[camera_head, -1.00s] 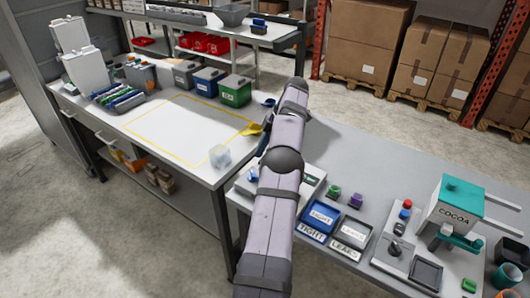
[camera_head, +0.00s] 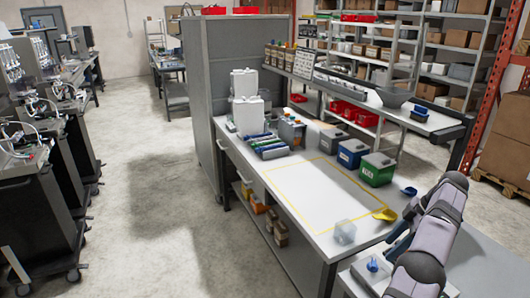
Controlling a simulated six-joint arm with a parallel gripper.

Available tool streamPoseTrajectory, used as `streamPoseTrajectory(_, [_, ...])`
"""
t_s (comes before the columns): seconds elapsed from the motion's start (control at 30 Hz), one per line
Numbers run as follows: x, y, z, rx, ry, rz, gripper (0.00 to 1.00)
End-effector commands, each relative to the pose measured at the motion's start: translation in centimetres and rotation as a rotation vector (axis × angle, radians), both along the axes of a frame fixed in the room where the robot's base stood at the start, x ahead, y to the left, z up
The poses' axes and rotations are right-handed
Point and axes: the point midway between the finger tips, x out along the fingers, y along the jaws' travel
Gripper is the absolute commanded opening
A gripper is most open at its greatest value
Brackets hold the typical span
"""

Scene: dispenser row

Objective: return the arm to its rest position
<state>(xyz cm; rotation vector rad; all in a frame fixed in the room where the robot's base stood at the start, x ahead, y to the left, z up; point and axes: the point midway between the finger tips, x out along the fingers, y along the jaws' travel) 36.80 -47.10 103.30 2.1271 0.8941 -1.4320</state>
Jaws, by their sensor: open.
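My arm, grey-lilac with dark joints, rises from the lower right edge in the head view. It is bent at the top, beside the right end of the white-topped bench (camera_head: 322,236). My gripper (camera_head: 398,232) shows as a dark part just left of the arm, near the bench's right edge and close to a yellow scoop (camera_head: 384,215). It is open, and I see nothing held in it. Its fingertips are small and partly hidden by the arm.
White dispensers (camera_head: 246,110) stand far left. The yellow-outlined area is empty. Black carts (camera_head: 45,195) stand left across open floor.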

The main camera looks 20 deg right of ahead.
Motion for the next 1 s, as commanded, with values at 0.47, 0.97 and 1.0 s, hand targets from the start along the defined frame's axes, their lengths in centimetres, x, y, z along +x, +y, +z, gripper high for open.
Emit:
streamPoseTrajectory(0.47, [9.0,12.4,2.0,0.020,0.198,-0.226,0.47])
streamPoseTrajectory(0.97, [7.5,32.8,1.4,-0.071,0.363,-0.519,0.47])
streamPoseTrajectory(1.0, [6.7,34.3,1.2,-0.080,0.370,-0.540,0.47])
